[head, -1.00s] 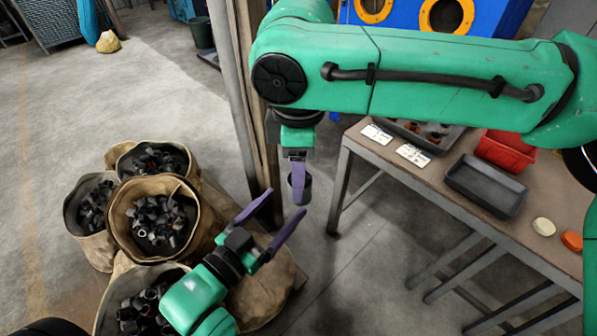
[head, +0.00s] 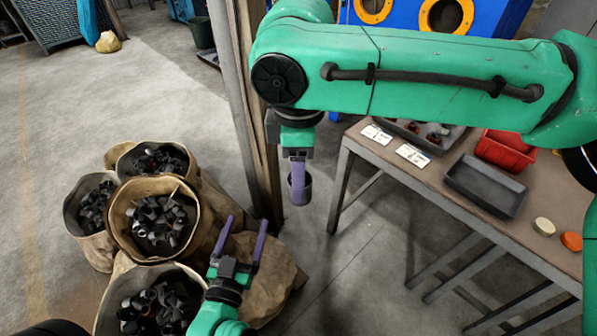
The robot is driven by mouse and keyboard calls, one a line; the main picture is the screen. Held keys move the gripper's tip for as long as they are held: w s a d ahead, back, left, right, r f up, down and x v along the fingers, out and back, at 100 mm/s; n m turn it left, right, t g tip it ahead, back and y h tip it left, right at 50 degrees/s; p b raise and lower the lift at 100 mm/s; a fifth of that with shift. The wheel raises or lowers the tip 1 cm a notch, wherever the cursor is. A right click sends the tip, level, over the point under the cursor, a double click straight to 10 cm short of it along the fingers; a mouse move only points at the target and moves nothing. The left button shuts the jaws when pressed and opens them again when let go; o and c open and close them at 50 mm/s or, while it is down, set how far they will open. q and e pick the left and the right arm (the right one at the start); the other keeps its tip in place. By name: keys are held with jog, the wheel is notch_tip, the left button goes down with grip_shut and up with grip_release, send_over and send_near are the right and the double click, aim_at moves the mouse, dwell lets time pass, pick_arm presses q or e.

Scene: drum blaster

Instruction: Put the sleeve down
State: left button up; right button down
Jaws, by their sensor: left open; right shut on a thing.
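The sleeve (head: 301,190) is a small dark grey cylinder. My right gripper (head: 298,180) points down with purple fingers shut on it and holds it in the air, left of the table. The big green arm above hides part of the scene behind it. My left gripper (head: 241,240) has its two purple fingers apart and empty, over a brown sack at the lower middle, below and left of the sleeve.
Several open sacks (head: 190,200) of dark parts stand at the lower left. The table (head: 388,166) at right bears an empty dark tray (head: 486,185), a red bin (head: 505,150), white labels (head: 412,154), a cream disc (head: 544,226) and an orange disc (head: 571,241). A wooden post (head: 252,110) stands behind the sleeve.

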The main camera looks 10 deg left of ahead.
pick_arm(q)
notch_tip(320, 180, down, 3)
jog(key=shift+w+f, duration=0.1)
